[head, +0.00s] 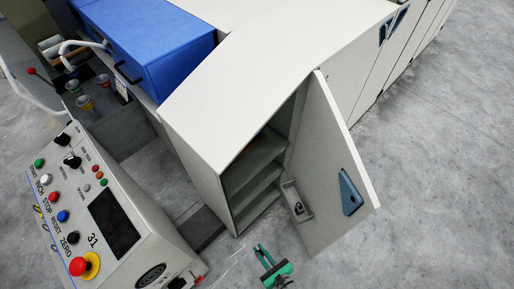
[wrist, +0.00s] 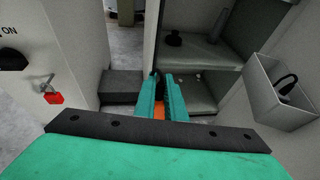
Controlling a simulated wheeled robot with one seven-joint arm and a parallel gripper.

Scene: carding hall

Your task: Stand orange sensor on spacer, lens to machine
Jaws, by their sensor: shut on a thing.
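My gripper (head: 264,254) is at the bottom of the head view, in front of the open cabinet. In the wrist view its two teal fingers (wrist: 165,82) point toward the cabinet's lower shelves. They are shut on the orange sensor (wrist: 159,112), which shows only as a small orange patch between them. A dark bit also shows near the fingertips. The fingers hide most of the sensor, so I cannot tell which way its lens faces. I cannot pick out the spacer for certain in either view.
The white cabinet (head: 222,135) has several shelves, and its door (head: 334,165) stands open at right. A door bin (wrist: 281,95) holds a dark item. A black object (wrist: 173,39) stands on a shelf. The control console (head: 100,215) is at left. Floor is clear at right.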

